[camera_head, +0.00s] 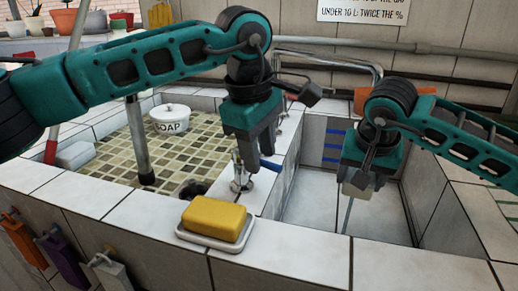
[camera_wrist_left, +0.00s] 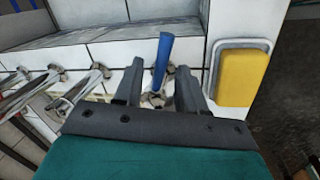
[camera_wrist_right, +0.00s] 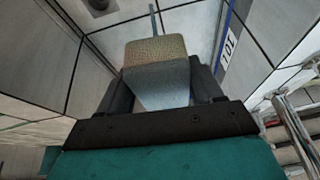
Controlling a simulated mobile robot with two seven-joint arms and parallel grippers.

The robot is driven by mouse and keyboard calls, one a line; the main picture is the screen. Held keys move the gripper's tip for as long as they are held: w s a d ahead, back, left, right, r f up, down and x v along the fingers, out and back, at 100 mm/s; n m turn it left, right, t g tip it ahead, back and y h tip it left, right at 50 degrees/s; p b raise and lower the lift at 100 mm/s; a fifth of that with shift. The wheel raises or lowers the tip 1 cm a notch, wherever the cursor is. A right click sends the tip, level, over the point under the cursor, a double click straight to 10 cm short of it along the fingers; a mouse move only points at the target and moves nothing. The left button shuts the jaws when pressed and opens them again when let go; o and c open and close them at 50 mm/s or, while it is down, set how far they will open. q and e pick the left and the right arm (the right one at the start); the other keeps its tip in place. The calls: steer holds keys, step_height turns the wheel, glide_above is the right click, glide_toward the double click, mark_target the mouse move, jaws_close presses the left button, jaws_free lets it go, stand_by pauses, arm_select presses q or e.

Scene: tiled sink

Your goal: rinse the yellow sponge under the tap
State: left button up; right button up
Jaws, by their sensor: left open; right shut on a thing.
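A yellow sponge (camera_head: 214,218) lies on a white dish (camera_head: 190,237) on the front tiled ledge; it also shows in the left wrist view (camera_wrist_left: 238,76). My left gripper (camera_head: 254,165) is open above the ledge between the basins. In the left wrist view, a blue lever (camera_wrist_left: 163,60) on a chrome fitting stands between its fingers (camera_wrist_left: 158,80). My right gripper (camera_head: 359,178) is shut on a beige and pale grey block (camera_wrist_right: 158,72) over the right basin. A thin pale line extends below the block; I cannot tell whether it is water or a rod. A bent metal pipe (camera_head: 345,56) rises behind.
The left basin has a mosaic floor (camera_head: 190,150) with a white soap pot (camera_head: 171,118) and a metal post (camera_head: 138,140). The right basin (camera_head: 380,222) is white-tiled with blue marks on its wall. Coloured tags (camera_head: 68,255) hang on the front left.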

arm_select(q)
step_height(320, 180, up, 12)
steer(key=s+a, duration=0.1)
steer(key=s, duration=0.1)
steer(key=shift+a, duration=0.15)
steer(key=shift+f, duration=0.1)
steer(key=shift+c, duration=0.5)
